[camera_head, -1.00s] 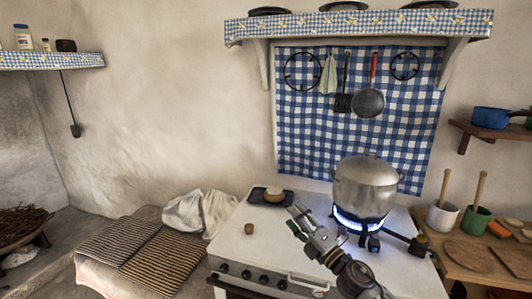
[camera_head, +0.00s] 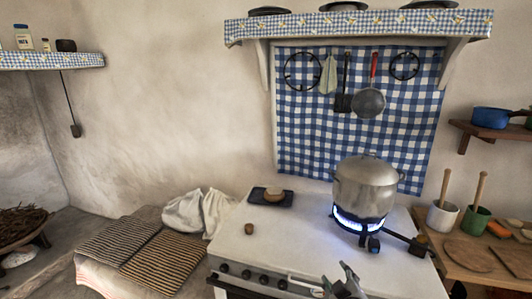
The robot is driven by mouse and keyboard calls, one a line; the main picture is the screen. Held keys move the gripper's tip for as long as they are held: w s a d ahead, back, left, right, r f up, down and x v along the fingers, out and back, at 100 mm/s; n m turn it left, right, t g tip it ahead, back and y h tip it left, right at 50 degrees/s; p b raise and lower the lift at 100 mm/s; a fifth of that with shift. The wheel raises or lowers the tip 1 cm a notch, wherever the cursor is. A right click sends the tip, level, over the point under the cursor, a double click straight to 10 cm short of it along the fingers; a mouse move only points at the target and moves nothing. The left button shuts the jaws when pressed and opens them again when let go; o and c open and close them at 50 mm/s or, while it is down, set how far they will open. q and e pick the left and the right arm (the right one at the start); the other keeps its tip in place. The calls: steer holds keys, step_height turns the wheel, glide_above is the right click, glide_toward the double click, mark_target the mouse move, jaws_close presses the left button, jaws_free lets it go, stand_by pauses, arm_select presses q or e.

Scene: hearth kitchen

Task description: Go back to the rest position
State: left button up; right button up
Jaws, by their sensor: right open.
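My right gripper (camera_head: 341,280) shows at the bottom edge of the head view, in front of the white stove (camera_head: 290,240). Its two fingers are spread apart and nothing is between them. The rest of my right arm is out of view below. My left gripper is not in view. A lidded metal pot (camera_head: 365,188) stands on a burner with a blue flame (camera_head: 357,221), behind and above the gripper in the picture. The gripper is apart from the pot.
A dark tray (camera_head: 258,199) with a small round item and a small brown object (camera_head: 249,229) sit on the stove's left part. A wooden counter (camera_head: 466,268) with mortars is at right. A striped cloth (camera_head: 165,262) and white sacks (camera_head: 184,212) lie at left.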

steer(key=s+f+m+g+y, duration=0.1)
steer(key=s+f+m+g, duration=0.35)
steer(key=s, duration=0.65)
steer(key=s+f+m+g, duration=0.1)
steer(key=s+f+g, duration=0.55)
steer(key=s, duration=0.45)
steer(key=s+f, duration=0.3)
steer(key=f, duration=3.1)
steer(key=s+d+f, duration=0.2)
steer(key=s+f, duration=0.7)
steer(key=s, duration=0.2)
steer(key=s+d+f+g, duration=0.1)
steer(key=s+d+f, duration=0.1)
steer(key=s+f, duration=0.7)
steer(key=shift+s+d+f, duration=0.4)
steer(key=shift+s, duration=0.7)
steer(key=shift+s, duration=0.15)
